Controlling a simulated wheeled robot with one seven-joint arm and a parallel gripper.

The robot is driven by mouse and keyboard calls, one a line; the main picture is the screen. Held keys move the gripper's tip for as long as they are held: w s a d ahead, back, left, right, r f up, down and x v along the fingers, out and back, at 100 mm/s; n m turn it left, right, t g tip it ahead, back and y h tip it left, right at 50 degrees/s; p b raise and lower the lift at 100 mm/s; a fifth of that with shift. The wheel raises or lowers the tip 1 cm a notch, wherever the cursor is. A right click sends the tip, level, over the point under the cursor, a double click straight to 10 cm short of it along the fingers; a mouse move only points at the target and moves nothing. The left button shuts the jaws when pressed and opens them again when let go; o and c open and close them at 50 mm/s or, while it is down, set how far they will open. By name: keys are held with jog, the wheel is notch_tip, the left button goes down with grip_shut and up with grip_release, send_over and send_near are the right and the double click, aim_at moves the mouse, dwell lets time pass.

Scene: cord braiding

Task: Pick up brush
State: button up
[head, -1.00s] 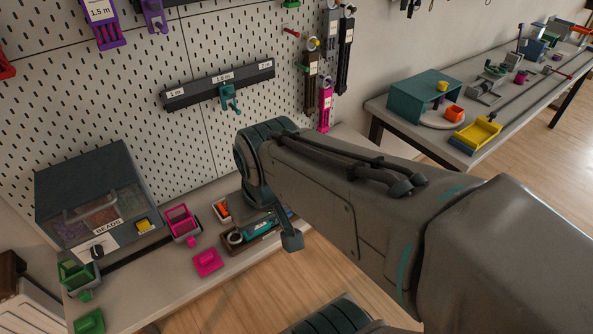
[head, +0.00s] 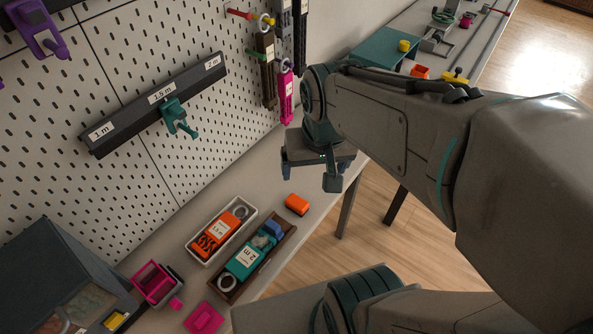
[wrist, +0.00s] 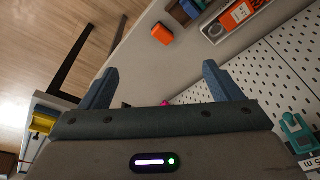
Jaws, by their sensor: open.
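I cannot pick out a brush for certain in either view. A small orange block-like thing (head: 297,204) lies alone on the bench near its front edge; it also shows at the top of the wrist view (wrist: 162,34). Whether it is part of a brush I cannot tell. My gripper (head: 315,172) is above the bench's right part, beyond the orange thing in the head view. In the wrist view its two blue-grey fingers (wrist: 161,82) are wide apart with nothing between them.
A white tray (head: 192,246) holds an orange labelled piece, and a brown tray (head: 285,233) holds a teal labelled one. Pink holders (head: 204,317) and a bead cabinet (head: 50,285) stand left. The pegboard (head: 140,60) rises behind. A second bench is at the back right.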

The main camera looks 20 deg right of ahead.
jog(key=w+f+m+g+b, duration=0.3)
jog(key=w+f+m+b, duration=0.2)
jog(key=w+f+m, duration=0.7)
jog(key=n, duration=0.3)
send_over(297, 201)
notch_tip(297, 201, down, 13)
jog(key=shift+w+a+b, duration=0.15)
jog(key=shift+b, duration=0.2)
jog(key=f, duration=0.4)
jog(key=shift+s, duration=0.25)
jog(key=shift+f, duration=0.65)
jog(key=c, duration=1.1)
